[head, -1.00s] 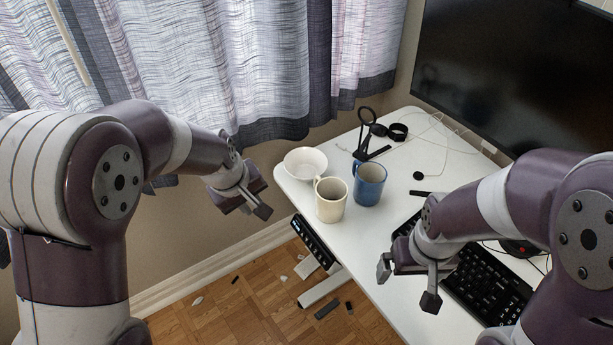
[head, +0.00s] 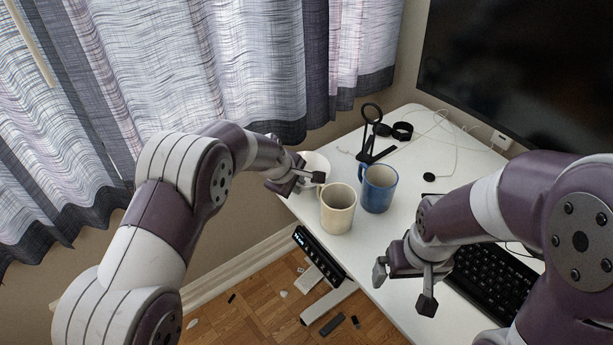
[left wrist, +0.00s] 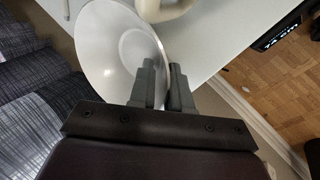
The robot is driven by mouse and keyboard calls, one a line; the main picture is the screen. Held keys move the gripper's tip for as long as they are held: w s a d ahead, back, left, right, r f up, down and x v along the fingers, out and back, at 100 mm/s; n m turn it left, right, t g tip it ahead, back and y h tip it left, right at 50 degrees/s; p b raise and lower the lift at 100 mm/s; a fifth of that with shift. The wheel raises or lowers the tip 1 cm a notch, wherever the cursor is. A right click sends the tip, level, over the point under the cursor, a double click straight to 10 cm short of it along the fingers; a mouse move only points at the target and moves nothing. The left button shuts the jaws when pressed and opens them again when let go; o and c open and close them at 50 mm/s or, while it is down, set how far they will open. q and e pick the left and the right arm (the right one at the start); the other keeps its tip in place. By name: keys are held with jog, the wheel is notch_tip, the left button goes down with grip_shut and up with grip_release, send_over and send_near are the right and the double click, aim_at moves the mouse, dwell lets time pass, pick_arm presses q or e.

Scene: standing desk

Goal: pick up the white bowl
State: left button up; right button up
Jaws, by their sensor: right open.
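The white bowl (head: 318,160) stands at the desk's far left corner, partly hidden behind my left gripper (head: 299,184). In the left wrist view the bowl (left wrist: 112,45) fills the upper left. Its rim runs between the two grey fingertips (left wrist: 165,80), which are close together with the rim pinched between them. I see no clear gap under the bowl. My right gripper (head: 403,284) is open and empty near the desk's front edge, left of the keyboard.
A cream mug (head: 338,209) stands close to the bowl and my left gripper, with a blue mug (head: 379,188) beside it. A black stand (head: 372,135), a keyboard (head: 492,280) and a monitor (head: 520,75) are further right. Curtains (head: 200,70) hang behind the left arm.

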pick_arm(q)
grip_shut()
